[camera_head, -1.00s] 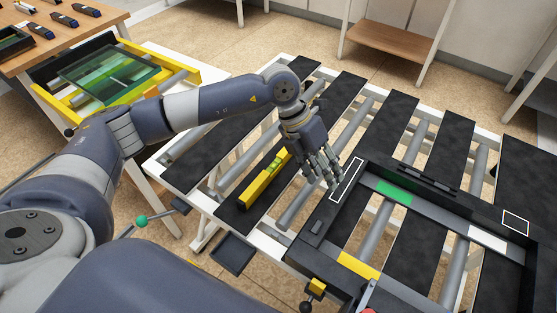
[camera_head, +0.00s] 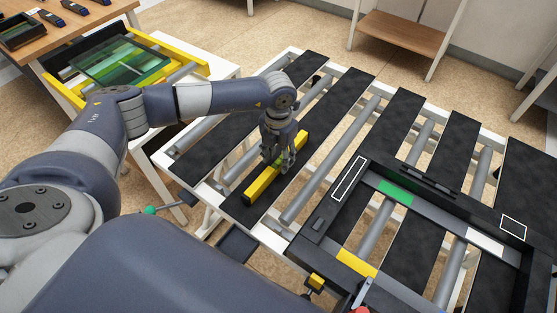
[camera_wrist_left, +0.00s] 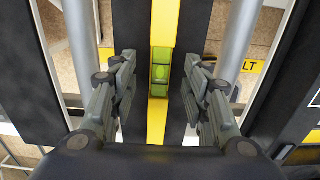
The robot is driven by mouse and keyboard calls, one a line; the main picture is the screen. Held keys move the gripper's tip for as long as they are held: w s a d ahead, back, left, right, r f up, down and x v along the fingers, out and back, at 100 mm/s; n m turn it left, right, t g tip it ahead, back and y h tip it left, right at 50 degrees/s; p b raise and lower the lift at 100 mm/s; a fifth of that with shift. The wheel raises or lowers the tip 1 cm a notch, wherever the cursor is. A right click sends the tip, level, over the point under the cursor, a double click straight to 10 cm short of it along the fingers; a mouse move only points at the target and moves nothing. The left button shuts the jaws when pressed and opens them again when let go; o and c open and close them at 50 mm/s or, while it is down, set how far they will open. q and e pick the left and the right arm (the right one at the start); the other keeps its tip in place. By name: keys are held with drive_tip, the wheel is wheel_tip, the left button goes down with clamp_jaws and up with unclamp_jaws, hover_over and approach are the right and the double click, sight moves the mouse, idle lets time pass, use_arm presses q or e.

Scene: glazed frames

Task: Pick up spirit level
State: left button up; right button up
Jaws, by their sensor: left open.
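The yellow spirit level (camera_head: 262,186) lies on a black slat of the roller table, running diagonally in the head view. Its green vial (camera_wrist_left: 161,72) shows in the left wrist view, between my fingers. My left gripper (camera_head: 277,163) is above the middle of the level and points down, hiding part of it. In the left wrist view my left gripper (camera_wrist_left: 160,85) is open, with one finger on each side of the level and a gap to it on both sides. My right gripper is not in view.
The roller table (camera_head: 185,185) has black slats and grey rollers with open gaps. A dark frame (camera_head: 320,225) lies on it to the right of the level. A yellow frame with a green glass pane (camera_head: 120,60) stands at the upper left.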

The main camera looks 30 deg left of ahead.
use_arm(q)
drive_tip(key=shift+f, duration=1.15)
drive_tip(key=shift+r, duration=0.1)
clamp_jaws()
